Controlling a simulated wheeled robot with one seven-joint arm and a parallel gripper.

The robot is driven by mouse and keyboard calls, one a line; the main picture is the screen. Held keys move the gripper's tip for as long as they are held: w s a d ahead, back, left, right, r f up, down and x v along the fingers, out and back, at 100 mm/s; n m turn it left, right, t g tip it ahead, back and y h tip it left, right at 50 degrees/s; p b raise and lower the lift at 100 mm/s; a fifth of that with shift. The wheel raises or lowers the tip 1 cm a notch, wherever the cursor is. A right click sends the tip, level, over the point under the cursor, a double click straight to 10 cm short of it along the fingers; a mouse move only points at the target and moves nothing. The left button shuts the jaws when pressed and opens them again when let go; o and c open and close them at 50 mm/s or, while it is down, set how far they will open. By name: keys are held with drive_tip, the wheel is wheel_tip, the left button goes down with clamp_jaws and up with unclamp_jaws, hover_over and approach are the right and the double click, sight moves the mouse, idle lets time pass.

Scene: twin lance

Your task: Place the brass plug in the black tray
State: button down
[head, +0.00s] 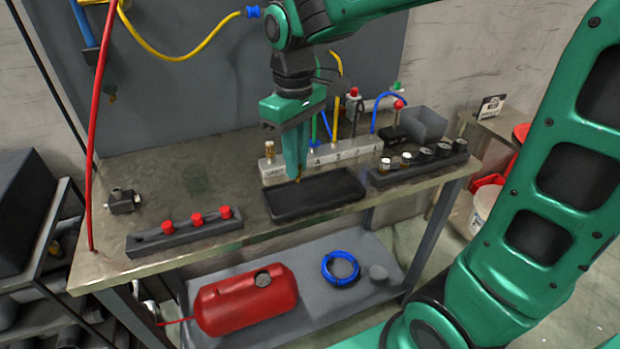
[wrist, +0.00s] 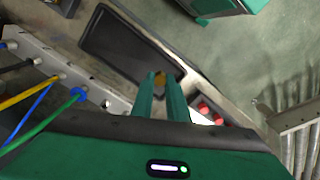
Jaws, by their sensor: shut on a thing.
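The black tray (head: 318,196) lies near the front edge of the workbench, and it also shows in the wrist view (wrist: 118,47). My green gripper (head: 297,178) points down at the tray's back left part. Its fingers are shut on the small brass plug (wrist: 159,80), whose tip shows between the fingertips. In the head view the plug (head: 297,180) is a tiny brass spot below the fingers. I cannot tell how far the plug is above the tray floor. The tray looks empty.
A grey numbered manifold (head: 330,153) with coloured hoses and a brass fitting (head: 269,150) stands just behind the tray. A rack with red caps (head: 185,233) is left of it. A rack with black and silver pieces (head: 420,162) is on the right.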

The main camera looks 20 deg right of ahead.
drive_tip(key=w+d+f, duration=0.2)
drive_tip(key=d, duration=0.1)
drive_tip(key=w+d+f, duration=0.1)
drive_tip(key=d, duration=0.1)
drive_tip(key=shift+f, duration=2.3)
drive_tip(key=shift+f, duration=0.1)
drive_tip(key=c, duration=1.7)
unclamp_jaws()
wheel_tip(320, 180, up, 12)
drive_tip(key=shift+r, duration=0.15)
